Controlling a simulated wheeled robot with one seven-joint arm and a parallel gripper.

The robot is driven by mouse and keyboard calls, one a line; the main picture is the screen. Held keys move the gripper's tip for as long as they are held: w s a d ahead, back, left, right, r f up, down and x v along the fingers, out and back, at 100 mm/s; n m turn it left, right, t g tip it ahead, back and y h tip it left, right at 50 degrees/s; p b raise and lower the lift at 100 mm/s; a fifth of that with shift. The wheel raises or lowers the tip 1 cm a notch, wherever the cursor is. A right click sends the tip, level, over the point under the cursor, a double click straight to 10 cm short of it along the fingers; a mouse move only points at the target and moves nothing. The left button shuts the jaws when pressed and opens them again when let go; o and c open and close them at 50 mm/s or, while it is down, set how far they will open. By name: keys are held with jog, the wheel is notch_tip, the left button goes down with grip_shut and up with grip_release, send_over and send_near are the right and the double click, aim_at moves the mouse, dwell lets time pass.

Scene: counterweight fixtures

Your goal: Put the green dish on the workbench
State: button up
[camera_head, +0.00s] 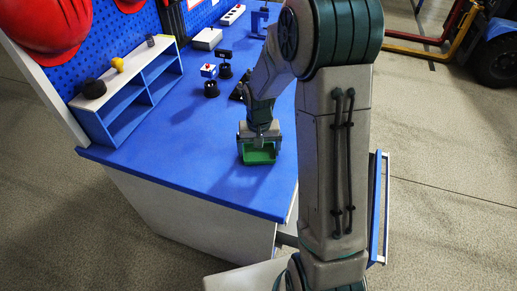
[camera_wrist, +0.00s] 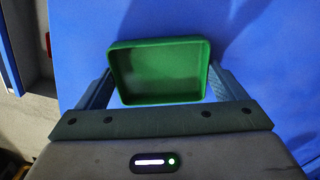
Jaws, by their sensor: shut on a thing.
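The green dish (camera_head: 259,156) is a shallow rectangular tray with raised walls. It also shows in the wrist view (camera_wrist: 160,72), between the two fingers of my gripper (camera_wrist: 160,82). My gripper (camera_head: 259,140) is shut on the dish, with one finger at each short side. The dish is over the blue workbench (camera_head: 200,178), near its front edge. A shadow shows beside it, and I cannot tell whether its underside touches the bench top.
A blue and white shelf (camera_head: 130,95) stands at the left, bearing small dark and yellow things. Black holders (camera_head: 211,88) and a red-buttoned box (camera_head: 208,70) stand farther back. The bench top left of the dish is clear. A drawer (camera_head: 378,205) sticks out at the right.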

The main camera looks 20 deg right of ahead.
aim_at(259, 156)
jog(key=shift+f, duration=0.25)
jog(key=shift+f, duration=0.15)
jog(key=o, duration=0.9)
jog(key=shift+c, duration=0.2)
notch_tip(259, 156, up, 12)
jog(key=r, duration=0.1)
jog(key=s+r+n+t, duration=0.1)
jog(key=s+r, duration=0.1)
jog(key=s, duration=0.7)
jog(key=s+r+n+t, duration=0.1)
jog(key=s+r, duration=0.2)
jog(key=s, duration=0.6)
jog(key=shift+s+r+t, duration=0.15)
jog(key=shift+s+t, duration=0.1)
jog(key=shift+t, duration=0.15)
